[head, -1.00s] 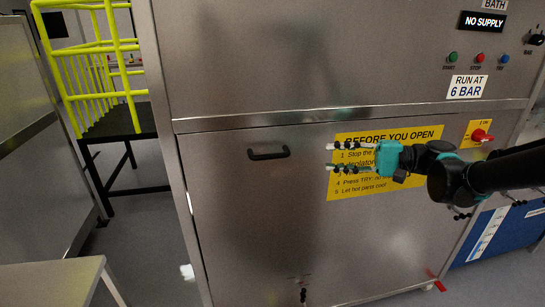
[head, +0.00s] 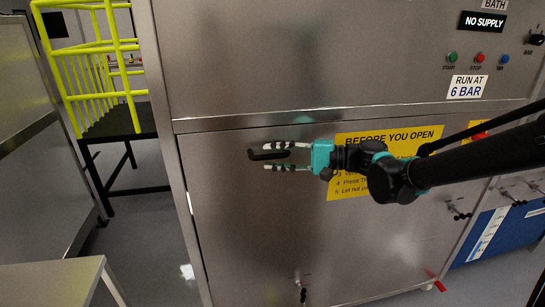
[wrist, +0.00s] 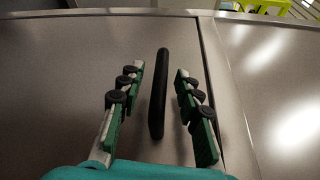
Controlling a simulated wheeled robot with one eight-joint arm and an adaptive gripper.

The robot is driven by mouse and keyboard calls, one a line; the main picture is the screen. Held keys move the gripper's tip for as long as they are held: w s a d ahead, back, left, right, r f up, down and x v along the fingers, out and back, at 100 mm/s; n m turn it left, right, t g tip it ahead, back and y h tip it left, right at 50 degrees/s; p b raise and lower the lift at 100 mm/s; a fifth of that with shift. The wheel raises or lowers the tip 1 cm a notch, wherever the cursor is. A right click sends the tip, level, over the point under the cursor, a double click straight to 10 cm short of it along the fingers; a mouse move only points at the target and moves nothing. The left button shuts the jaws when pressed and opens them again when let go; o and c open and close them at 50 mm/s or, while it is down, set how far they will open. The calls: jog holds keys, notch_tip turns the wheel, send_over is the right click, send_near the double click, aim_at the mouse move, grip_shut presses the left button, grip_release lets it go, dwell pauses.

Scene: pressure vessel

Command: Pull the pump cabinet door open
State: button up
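The pump cabinet door (head: 235,230) is a large steel panel, and it looks closed. Its black bar handle (head: 256,154) is near the top left of the door. In the wrist view the handle (wrist: 158,95) stands between my fingers, with a gap on each side. My gripper (head: 287,156), teal with dark-padded fingers, is open around the handle from the right, one finger above it and one below. The gripper also shows in the wrist view (wrist: 158,92). The fingers hide part of the handle in the head view.
A yellow warning sign (head: 388,142) is on the door behind my arm. Controls and a "NO SUPPLY" display (head: 482,21) sit above. Yellow railings (head: 100,55) stand back left. A pale table (head: 60,280) is at the lower left. Floor shows between it and the cabinet.

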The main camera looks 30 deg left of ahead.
jog(key=shift+s+a, duration=0.2)
jog(key=shift+a, duration=0.15)
jog(key=shift+c, duration=0.2)
grip_shut()
